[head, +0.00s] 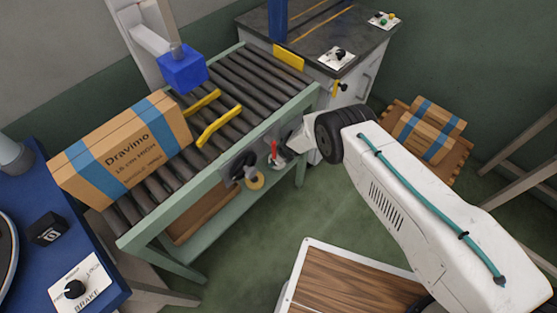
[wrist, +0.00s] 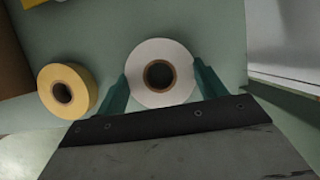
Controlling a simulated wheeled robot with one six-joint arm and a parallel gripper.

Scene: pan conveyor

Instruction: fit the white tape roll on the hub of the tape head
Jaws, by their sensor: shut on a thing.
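The white tape roll (wrist: 143,87) lies flat between the two teal fingers of my gripper (wrist: 162,78) in the wrist view, its dark core facing the camera. My gripper is shut on it, one finger at each side. A pale green surface lies behind the roll; I cannot tell whether the roll touches it. In the head view my arm reaches down beside the conveyor's near side, and the fingers and white roll are hard to make out. A grey plate with a dark round part (head: 240,166) is on the conveyor's side; I cannot tell whether it is the tape head.
A yellow tape roll (wrist: 67,90) lies left of the white one; it also shows below the conveyor (head: 255,181). A red lever (head: 274,148) is close to my gripper. A Dravimo box (head: 122,150) stands on the roller conveyor (head: 249,75).

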